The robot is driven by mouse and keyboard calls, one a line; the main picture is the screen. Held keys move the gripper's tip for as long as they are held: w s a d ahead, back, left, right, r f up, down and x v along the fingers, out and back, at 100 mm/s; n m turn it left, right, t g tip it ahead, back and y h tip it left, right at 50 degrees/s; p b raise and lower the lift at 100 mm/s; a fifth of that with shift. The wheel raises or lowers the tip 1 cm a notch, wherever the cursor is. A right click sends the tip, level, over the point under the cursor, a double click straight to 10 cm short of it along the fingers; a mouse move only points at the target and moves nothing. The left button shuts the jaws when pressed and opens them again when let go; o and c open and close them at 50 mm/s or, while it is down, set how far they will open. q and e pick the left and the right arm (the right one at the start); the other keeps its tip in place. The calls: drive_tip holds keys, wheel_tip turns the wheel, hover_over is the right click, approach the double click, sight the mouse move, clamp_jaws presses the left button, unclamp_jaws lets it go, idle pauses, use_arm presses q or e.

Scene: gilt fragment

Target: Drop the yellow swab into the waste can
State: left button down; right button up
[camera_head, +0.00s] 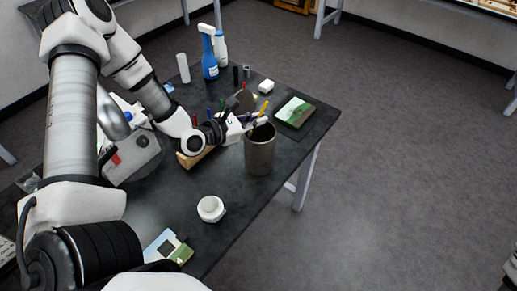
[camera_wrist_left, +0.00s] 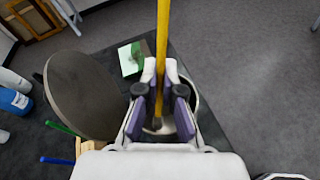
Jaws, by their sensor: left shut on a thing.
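My left gripper (camera_head: 256,122) is shut on the yellow swab (camera_head: 263,108), at the mouth of the waste can. In the left wrist view the swab (camera_wrist_left: 162,38) stands up between the fingertips (camera_wrist_left: 160,95), its lower end showing between the fingers. The waste can (camera_head: 260,156) is a dark grey cylinder upright near the table's right edge. In the left wrist view its pale rim (camera_wrist_left: 196,101) shows behind and right of the fingers. I cannot tell how far the swab's lower end reaches into the can. My right gripper is not in view.
A wooden pen block (camera_head: 191,160) and a dark round disc (camera_wrist_left: 82,95) stand close left of the gripper. A green picture (camera_head: 295,112) lies behind the can. A white jar (camera_head: 210,209) stands in front. A blue spray bottle (camera_head: 209,62) is at the back.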

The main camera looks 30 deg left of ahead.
use_arm(q)
drive_tip(key=f, duration=0.1)
drive_tip(key=f+b, duration=0.1)
drive_tip(key=f, duration=0.1)
drive_tip(key=shift+w+d+f, duration=0.15)
drive_tip(key=shift+w+f, duration=0.15)
drive_tip(key=c, duration=1.7)
unclamp_jaws()
drive_tip(key=shift+s+r, duration=0.1)
drive_tip(key=shift+c, duration=0.2)
drive_tip(key=o, duration=0.5)
drive_tip(key=shift+s+r, duration=0.15)
drive_tip(key=shift+s, duration=0.05)
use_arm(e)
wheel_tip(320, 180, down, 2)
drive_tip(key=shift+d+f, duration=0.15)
use_arm(q)
drive_tip(key=shift+w, duration=0.15)
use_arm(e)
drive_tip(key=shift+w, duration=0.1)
use_arm(q)
wheel_tip(320, 180, up, 10)
drive_tip(key=shift+f, duration=0.1)
